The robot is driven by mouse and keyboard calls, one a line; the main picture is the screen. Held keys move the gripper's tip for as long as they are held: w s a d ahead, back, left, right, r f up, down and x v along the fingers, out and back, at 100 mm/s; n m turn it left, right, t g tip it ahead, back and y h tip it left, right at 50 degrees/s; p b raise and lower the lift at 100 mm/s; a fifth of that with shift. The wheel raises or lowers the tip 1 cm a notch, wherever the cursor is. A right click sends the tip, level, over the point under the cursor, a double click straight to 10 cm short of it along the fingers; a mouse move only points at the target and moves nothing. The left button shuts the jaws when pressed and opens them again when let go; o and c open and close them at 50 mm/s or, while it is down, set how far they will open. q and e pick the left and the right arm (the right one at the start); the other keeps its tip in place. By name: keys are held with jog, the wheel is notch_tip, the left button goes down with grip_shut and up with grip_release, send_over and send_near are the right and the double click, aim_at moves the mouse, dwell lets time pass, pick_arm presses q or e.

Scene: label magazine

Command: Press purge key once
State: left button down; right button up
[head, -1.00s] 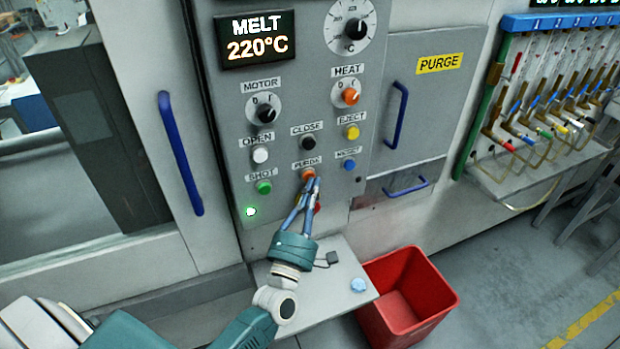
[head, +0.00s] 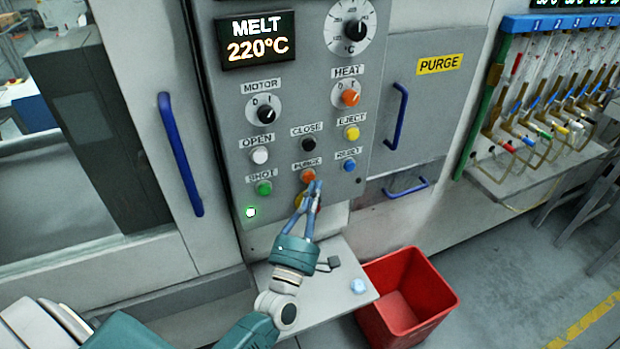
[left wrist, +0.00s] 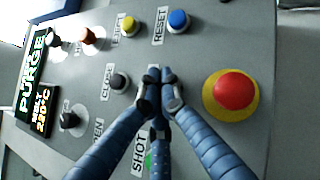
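The purge key (head: 308,176) is an orange round button under the label PURGE, low on the grey control panel (head: 235,120). My left gripper (head: 316,186) is just below and right of it in the head view, fingers drawn together and empty. A small gap seems to show between the fingertips and the key. In the left wrist view my gripper's fingertips (left wrist: 160,88) are bunched together and hide the purge key. My right gripper is not in view.
A red mushroom button (left wrist: 235,91) on a yellow ring lies beside my fingers in the left wrist view. The blue reset key (head: 349,165), green shot key (head: 264,187) and black close key (head: 308,144) surround the purge key. A red bin (head: 405,300) stands below.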

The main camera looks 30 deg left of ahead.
pick_arm(q)
jog(key=shift+s+d, duration=0.15)
jog(key=s+d, duration=0.3)
jog(key=shift+s+d+p, duration=0.1)
jog(key=shift+d+p, duration=0.2)
jog(key=shift+d, duration=0.1)
dwell(0.3)
dwell(0.6)
